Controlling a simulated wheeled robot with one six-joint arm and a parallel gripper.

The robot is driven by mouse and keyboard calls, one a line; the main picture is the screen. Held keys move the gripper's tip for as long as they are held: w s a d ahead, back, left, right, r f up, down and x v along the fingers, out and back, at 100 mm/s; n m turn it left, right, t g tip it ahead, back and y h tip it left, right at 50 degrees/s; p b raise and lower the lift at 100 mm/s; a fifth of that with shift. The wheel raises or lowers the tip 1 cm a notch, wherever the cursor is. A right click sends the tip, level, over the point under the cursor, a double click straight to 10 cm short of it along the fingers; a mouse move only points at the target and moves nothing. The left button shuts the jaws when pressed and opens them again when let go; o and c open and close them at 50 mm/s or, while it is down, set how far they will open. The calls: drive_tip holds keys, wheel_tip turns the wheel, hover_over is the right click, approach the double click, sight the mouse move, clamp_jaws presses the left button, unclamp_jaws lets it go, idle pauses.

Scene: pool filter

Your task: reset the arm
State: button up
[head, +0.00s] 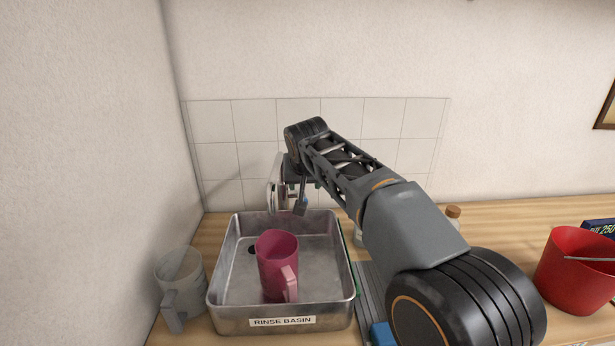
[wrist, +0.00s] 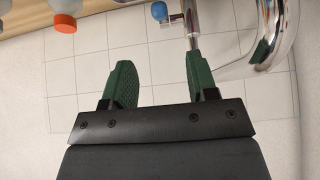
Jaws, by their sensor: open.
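My arm reaches from the lower right of the head view up and left to the chrome tap (head: 274,192) behind the rinse basin. My gripper (wrist: 160,62) shows in the wrist view with its two green fingers spread apart and nothing held between them. The chrome tap (wrist: 280,35) and its blue-ended lever (wrist: 159,12) are at the upper right there. A chrome rod runs down to the right finger; I cannot tell whether they touch. In the head view the fingers are mostly hidden by my own wrist.
The metal rinse basin (head: 226,285) holds a pink handled jug (head: 276,260). A clear jug (head: 182,285) stands left of it, near the side wall. A red bucket (head: 575,272) stands at the far right. An orange-capped bottle (wrist: 64,22) shows in the wrist view.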

drive_tip(key=s+d+f+n+g, duration=0.2)
drive_tip(key=s+d+f+g, duration=0.15)
drive_tip(key=s+f, duration=0.4)
drive_tip(key=s+d+f+m, duration=0.2)
drive_tip(key=s+d+f, duration=0.1)
drive_tip(key=s+d, duration=0.6)
drive_tip(key=s+d+f+m+h, duration=0.1)
drive_tip(key=s+d+f, duration=0.3)
drive_tip(key=s+d, duration=0.5)
drive_tip(key=shift+s+d+f+m+p, duration=0.25)
drive_tip(key=shift+s+d+m+p, duration=0.15)
drive_tip(key=shift+s+p, duration=0.1)
